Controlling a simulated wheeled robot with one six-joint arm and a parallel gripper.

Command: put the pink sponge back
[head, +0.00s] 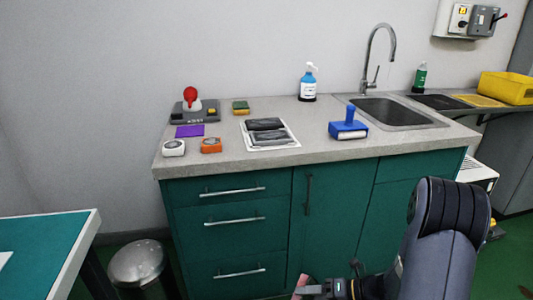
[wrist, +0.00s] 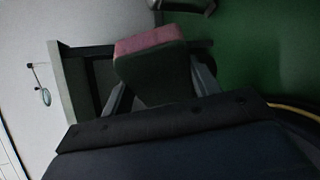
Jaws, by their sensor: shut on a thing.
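The pink sponge (wrist: 150,42) is held between the two fingers of my gripper (wrist: 158,80) in the wrist view. Its top edge looks pink and the face toward the camera is dark. In the head view a small pink part of the sponge (head: 301,282) shows at the bottom edge, at the tip of my gripper (head: 312,290). There my gripper is low in front of the green cabinet, below the counter top. The lower part of the gripper is cut off by the frame.
A sink (head: 395,113) is at right. A metal bin (head: 138,264) and teal table (head: 45,250) stand left.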

